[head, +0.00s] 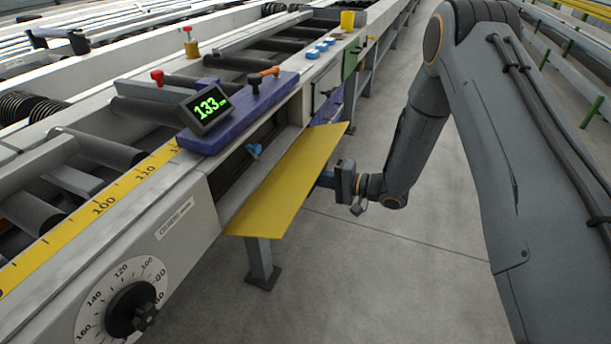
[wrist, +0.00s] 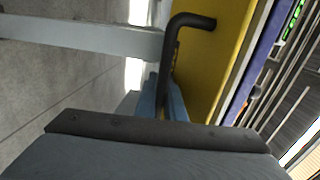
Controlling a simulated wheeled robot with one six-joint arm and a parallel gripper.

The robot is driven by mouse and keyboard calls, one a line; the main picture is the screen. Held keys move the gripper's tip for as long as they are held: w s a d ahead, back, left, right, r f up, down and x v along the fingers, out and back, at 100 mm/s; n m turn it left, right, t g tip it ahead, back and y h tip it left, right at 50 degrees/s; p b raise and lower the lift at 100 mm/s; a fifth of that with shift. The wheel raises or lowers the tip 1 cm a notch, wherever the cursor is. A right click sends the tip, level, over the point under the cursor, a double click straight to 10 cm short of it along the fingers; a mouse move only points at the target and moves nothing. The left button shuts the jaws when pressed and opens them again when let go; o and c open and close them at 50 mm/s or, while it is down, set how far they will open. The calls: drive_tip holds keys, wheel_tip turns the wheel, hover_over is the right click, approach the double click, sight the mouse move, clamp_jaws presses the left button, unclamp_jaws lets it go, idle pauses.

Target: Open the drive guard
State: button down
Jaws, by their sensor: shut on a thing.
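The drive guard (head: 290,183) is a long yellow panel on the side of the runout table. In the head view it is tilted out from the frame, and an opening shows behind it. In the wrist view its yellow face (wrist: 218,60) fills the upper right, with a black bent handle (wrist: 190,20) on it. My gripper (head: 325,179) is at the outer side of the guard, its fingertips partly hidden by the panel. In the wrist view its blue fingers (wrist: 165,103) are shut on the handle.
A blue lever or knob (head: 254,150) shows in the opening. Above are a purple carriage (head: 245,113) with a green-lit display (head: 207,107). A dial (head: 122,305) is at lower left. A table leg (head: 262,262) stands below the guard. The floor (head: 400,275) to the right is clear.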

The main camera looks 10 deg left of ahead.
drive_tip(key=c, duration=2.1)
unclamp_jaws()
drive_tip(key=v, duration=0.8)
drive_tip(key=shift+f+p+v, duration=0.15)
drive_tip(key=shift+p+v, duration=0.4)
drive_tip(key=shift+v, duration=1.7)
drive_tip(key=shift+f+p+v, duration=0.2)
drive_tip(key=shift+p+v, duration=0.35)
drive_tip(key=shift+v, duration=1.65)
